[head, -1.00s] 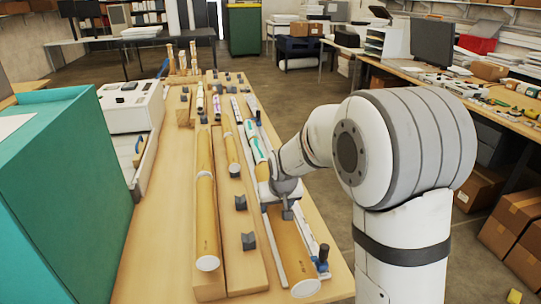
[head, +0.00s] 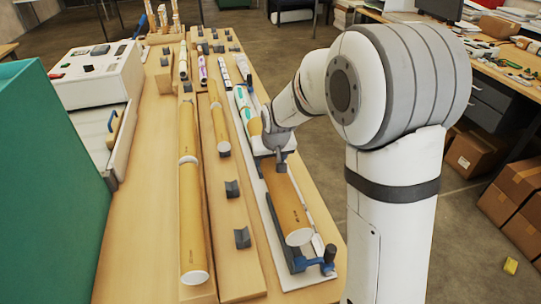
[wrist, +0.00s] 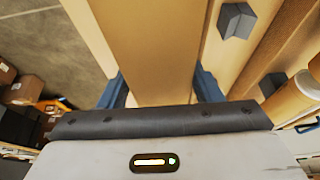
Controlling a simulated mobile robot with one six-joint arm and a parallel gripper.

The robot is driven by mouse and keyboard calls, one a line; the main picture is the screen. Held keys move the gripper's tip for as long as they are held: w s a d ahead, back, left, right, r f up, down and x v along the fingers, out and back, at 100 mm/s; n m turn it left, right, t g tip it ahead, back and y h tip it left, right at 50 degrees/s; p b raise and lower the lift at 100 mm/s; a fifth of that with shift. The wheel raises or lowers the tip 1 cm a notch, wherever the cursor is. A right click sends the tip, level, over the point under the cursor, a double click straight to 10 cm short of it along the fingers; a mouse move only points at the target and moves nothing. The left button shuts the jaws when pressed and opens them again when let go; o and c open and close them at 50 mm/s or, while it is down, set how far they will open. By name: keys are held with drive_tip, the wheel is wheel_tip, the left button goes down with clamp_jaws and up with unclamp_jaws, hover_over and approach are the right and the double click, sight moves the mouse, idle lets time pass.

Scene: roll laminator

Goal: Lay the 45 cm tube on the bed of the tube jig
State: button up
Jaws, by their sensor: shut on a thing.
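My gripper (head: 278,152) is shut on a brown cardboard tube (head: 287,203) with a white near end. In the wrist view the tube (wrist: 150,50) fills the space between the two blue fingers (wrist: 162,90). The tube lies lengthwise along the tube jig, over its pale bed (head: 268,226). I cannot tell whether it touches the bed. Its near end is short of the jig's blue clamp (head: 327,262). My gripper and wrist hide part of its far side. A white piece with teal marks (head: 243,107) shows beyond my gripper.
Left of the jig, a wooden board carries grey V-blocks (head: 232,189). Other brown tubes lie there: a long one (head: 192,225) and a thinner one (head: 219,130). A white laminator (head: 98,75) and a teal box (head: 45,190) stand at the left. Bare tabletop (head: 135,230) lies between.

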drive_tip(key=shift+d+f+b, duration=0.1)
drive_tip(key=shift+f+b, duration=2.4)
drive_tip(key=shift+f, duration=1.65)
drive_tip(key=o, duration=1.2)
drive_tip(key=shift+s, duration=0.1)
drive_tip(key=shift+c, duration=0.2)
drive_tip(key=shift+b+v, duration=0.65)
drive_tip(key=shift+v, duration=3.25)
